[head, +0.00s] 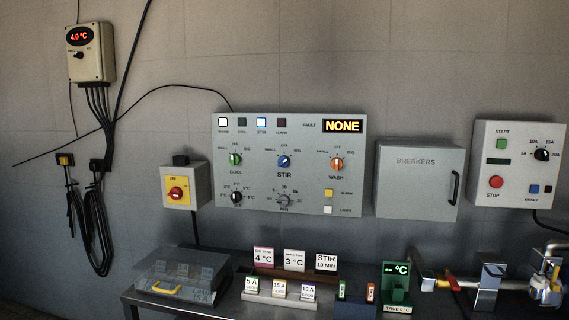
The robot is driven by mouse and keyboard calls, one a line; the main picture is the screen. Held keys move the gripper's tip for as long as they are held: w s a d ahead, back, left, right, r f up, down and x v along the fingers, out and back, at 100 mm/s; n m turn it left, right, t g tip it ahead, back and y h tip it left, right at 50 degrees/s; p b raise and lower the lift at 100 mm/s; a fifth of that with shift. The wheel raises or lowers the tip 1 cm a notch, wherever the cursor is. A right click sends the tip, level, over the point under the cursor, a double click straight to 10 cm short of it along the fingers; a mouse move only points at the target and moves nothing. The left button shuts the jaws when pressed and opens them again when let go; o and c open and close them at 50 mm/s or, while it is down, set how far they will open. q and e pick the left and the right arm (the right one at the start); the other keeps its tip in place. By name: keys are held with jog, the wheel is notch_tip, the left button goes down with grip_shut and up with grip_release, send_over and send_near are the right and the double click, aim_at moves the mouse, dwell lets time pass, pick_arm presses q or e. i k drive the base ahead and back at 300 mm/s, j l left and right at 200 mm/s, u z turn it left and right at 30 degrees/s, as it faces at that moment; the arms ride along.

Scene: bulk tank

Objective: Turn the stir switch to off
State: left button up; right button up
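The stir switch is a blue rotary knob (284,161) above the word STIR, in the middle of the grey control panel (225,190). Small marks stand around it, with OFF at the top and others to the left and right. Its pointer is too small to read surely. The lamp in the top row above it (262,122) looks lit pale with a blue edge. Neither of my grippers is in view, and nothing covers the knob.
A green COOL knob (235,159) and an orange WASH knob (337,164) flank it. A yellow box with a red switch (176,193) is left; a breaker box (416,181) is right. A bench (205,306) with cards and pipework stands below. The space before the panel is clear.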

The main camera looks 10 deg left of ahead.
aim_at(283, 161)
jog(key=i+j, duration=0.15)
jog(key=j, duration=0.3)
jog(key=i+j, duration=0.15)
jog(key=j, duration=0.3)
jog(key=i+j, duration=0.15)
jog(key=j, duration=0.25)
jog(key=i+j+z, duration=0.1)
jog(key=j, duration=0.35)
jog(key=i+j, duration=0.15)
jog(key=j, duration=0.3)
jog(key=i+j, duration=0.1)
jog(key=j, duration=0.35)
